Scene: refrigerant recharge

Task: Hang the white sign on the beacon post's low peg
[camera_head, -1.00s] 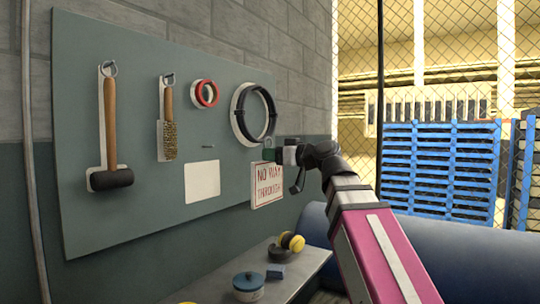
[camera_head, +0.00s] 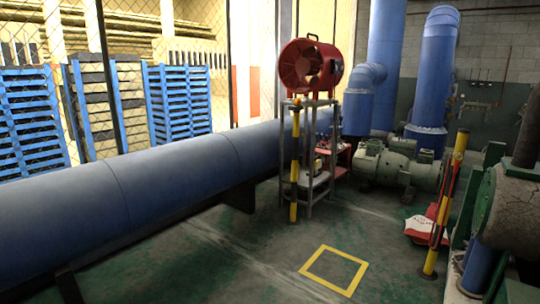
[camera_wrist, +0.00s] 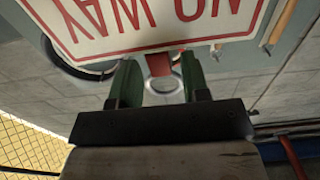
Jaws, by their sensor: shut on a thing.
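The white sign (camera_wrist: 160,30) with red letters and a red border fills the top of the wrist view, upside down. My gripper is not in the head view now. I cannot tell which is the beacon post, and no peg can be made out on either.
A large blue pipe (camera_head: 150,178) runs along the left. A red fan (camera_head: 310,65) stands on a metal frame. A green pump (camera_head: 390,165) and a red and white thing (camera_head: 420,230) are near the right post. Open floor holds a yellow square outline (camera_head: 334,270).

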